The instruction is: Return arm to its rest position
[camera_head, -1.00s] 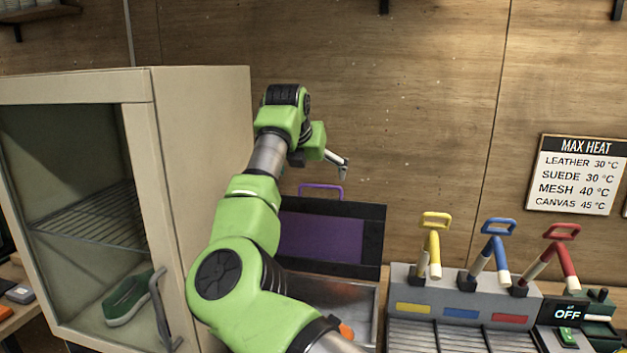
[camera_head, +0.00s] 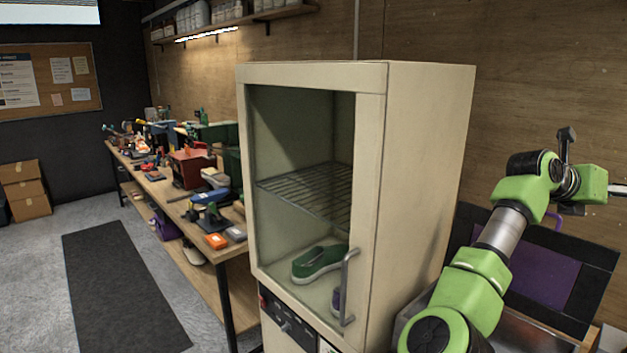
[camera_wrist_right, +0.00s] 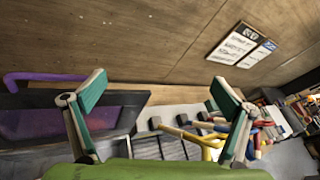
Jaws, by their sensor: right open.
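My right arm (camera_head: 481,274) rises from the bottom right in the head view, beside the cream cabinet. Its gripper (camera_head: 618,189) points right and is cut off by the picture's edge. In the right wrist view the right gripper (camera_wrist_right: 160,92) has its two teal-padded fingers spread wide, with nothing between them. It faces the wooden wall, above the purple-and-black lidded box (camera_wrist_right: 62,122) and the coloured handles (camera_wrist_right: 205,138). My left arm and gripper are in neither view.
The cream cabinet (camera_head: 425,170) stands close left of my arm, with a green sneaker (camera_head: 320,262) inside. The open purple-lined lid (camera_head: 535,272) stands behind the arm. A cluttered workbench (camera_head: 165,188) runs along the left. Floor with a dark mat (camera_head: 122,290) lies clear.

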